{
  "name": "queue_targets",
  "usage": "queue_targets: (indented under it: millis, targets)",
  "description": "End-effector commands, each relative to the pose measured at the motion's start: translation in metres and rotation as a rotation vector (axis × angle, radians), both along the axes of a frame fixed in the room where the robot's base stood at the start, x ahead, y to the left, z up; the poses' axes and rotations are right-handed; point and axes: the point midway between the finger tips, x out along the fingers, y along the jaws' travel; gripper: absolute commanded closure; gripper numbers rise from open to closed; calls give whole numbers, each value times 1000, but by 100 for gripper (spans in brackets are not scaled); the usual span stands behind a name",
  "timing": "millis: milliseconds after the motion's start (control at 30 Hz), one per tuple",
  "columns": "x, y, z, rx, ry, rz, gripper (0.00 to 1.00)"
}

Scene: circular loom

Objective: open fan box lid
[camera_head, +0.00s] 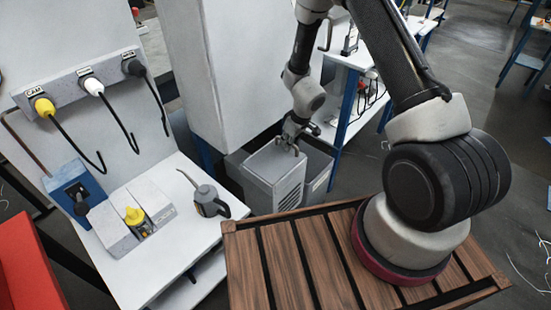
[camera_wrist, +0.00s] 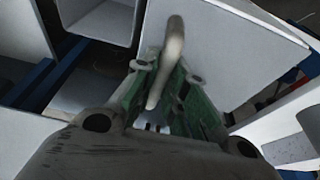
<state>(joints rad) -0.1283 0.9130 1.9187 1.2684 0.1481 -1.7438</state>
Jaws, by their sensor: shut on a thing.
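The fan box (camera_head: 290,187) is a pale grey box with a slatted vent on its side, standing in the middle just beyond the wooden deck. Its lid (camera_head: 272,162) is a flat pale panel with a small handle; whether it is raised at all I cannot tell. My gripper (camera_head: 291,140) is at the far edge of the lid. In the wrist view my gripper (camera_wrist: 160,85) has its green-padded fingers on both sides of a pale rod-like handle (camera_wrist: 173,50), shut on it. The pale lid panel (camera_wrist: 235,50) spreads behind the handle.
The white bench (camera_head: 125,260) at left holds a grey oil can (camera_head: 208,200) and a yellow-topped item (camera_head: 135,216). A blue-legged shelf (camera_head: 348,105) is to the right.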

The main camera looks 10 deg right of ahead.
Motion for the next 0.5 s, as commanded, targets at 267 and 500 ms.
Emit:
queue_targets:
  millis: [267,500]
  targets:
    - [-1,2,6,0,-1,2,100]
    - [-10,14,34,2,0,5,100]
